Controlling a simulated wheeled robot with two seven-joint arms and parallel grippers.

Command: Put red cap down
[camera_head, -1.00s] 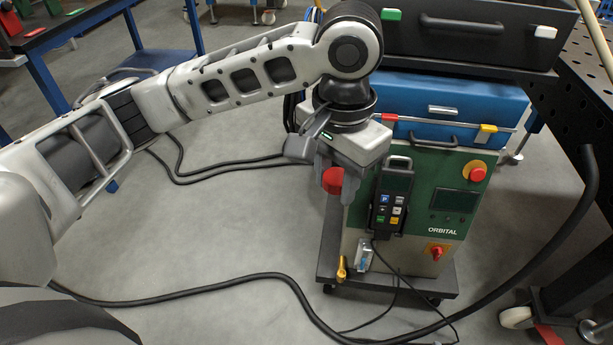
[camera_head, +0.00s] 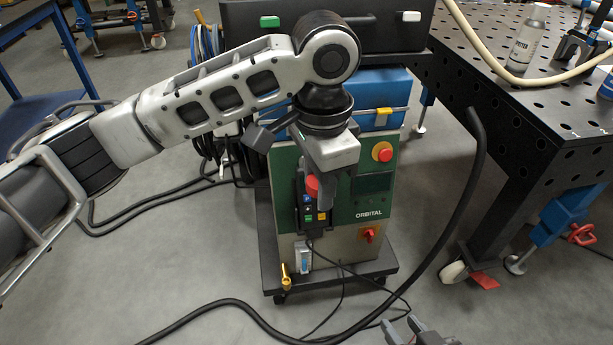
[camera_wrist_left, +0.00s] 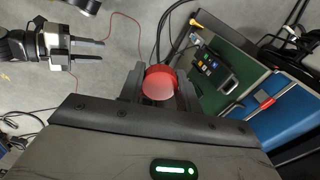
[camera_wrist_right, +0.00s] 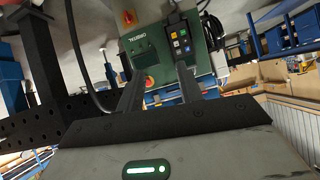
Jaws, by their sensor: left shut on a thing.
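The red cap (camera_head: 312,186) is held in the air by my left gripper (camera_head: 317,182), in front of the green welding unit marked ORBITAL (camera_head: 367,200). In the left wrist view the red cap (camera_wrist_left: 159,82) sits between the two fingers, with its round face showing. In the head view it partly covers the dark handheld pendant (camera_head: 308,216) on the unit's front. My right gripper (camera_head: 402,325) is at the bottom edge of the head view. Its fingers are apart with nothing between them in the right wrist view (camera_wrist_right: 158,82).
The unit stands on a black wheeled cart (camera_head: 335,278) with cables on the floor around it. A black perforated table (camera_head: 515,85) with a spray bottle (camera_head: 528,38) stands at the right. A brass-coloured fitting (camera_head: 286,278) is at the cart's front left.

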